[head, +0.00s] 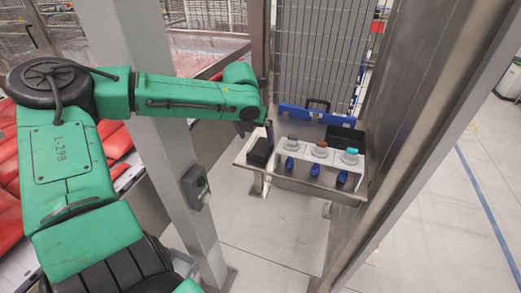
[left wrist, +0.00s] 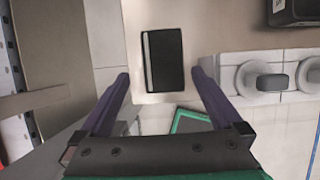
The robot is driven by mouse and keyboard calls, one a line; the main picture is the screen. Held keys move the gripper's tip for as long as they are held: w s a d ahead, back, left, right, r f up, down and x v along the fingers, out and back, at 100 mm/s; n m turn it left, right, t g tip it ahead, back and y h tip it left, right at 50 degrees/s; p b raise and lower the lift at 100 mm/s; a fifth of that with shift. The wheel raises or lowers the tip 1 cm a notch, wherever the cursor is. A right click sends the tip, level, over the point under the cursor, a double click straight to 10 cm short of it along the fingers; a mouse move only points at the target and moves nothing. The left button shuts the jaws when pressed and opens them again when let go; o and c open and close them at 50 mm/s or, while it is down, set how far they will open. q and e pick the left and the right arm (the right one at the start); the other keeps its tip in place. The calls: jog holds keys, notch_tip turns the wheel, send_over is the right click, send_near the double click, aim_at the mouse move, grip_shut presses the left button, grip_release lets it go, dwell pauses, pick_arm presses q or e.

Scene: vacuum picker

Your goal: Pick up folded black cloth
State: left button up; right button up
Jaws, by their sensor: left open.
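The folded black cloth (head: 260,152) lies on the left end of the small metal table (head: 280,180) in the head view. In the left wrist view the cloth (left wrist: 168,60) is a dark rectangle with a pale strip along its left edge. My left gripper (head: 257,131) is above the cloth at the end of the green arm. In the left wrist view its two purple fingers (left wrist: 160,75) are spread apart and empty, with the cloth ahead between and beyond the tips. My right gripper is in neither view.
A pale holder with several round fittings (head: 320,152) stands to the right of the cloth, with blue pieces along its front. A black bin (head: 346,139) sits behind it. A grey post (head: 185,140) and a metal frame flank the table.

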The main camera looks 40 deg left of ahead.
aim_at(260, 146)
pick_arm(q)
jog(key=x, duration=0.5)
jog(key=shift+w+d+f, duration=0.15)
jog(key=shift+w+f, duration=0.3)
jog(key=shift+f, duration=0.05)
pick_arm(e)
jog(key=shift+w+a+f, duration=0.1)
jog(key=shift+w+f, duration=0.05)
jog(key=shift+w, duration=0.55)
pick_arm(q)
jog(key=shift+s, duration=0.1)
jog(key=shift+f, duration=0.1)
jog(key=c, duration=1.1)
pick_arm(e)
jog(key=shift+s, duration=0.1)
pick_arm(q)
notch_tip(260, 146, up, 20)
jog(key=shift+r+p, duration=0.2)
jog(key=shift+p, duration=0.75)
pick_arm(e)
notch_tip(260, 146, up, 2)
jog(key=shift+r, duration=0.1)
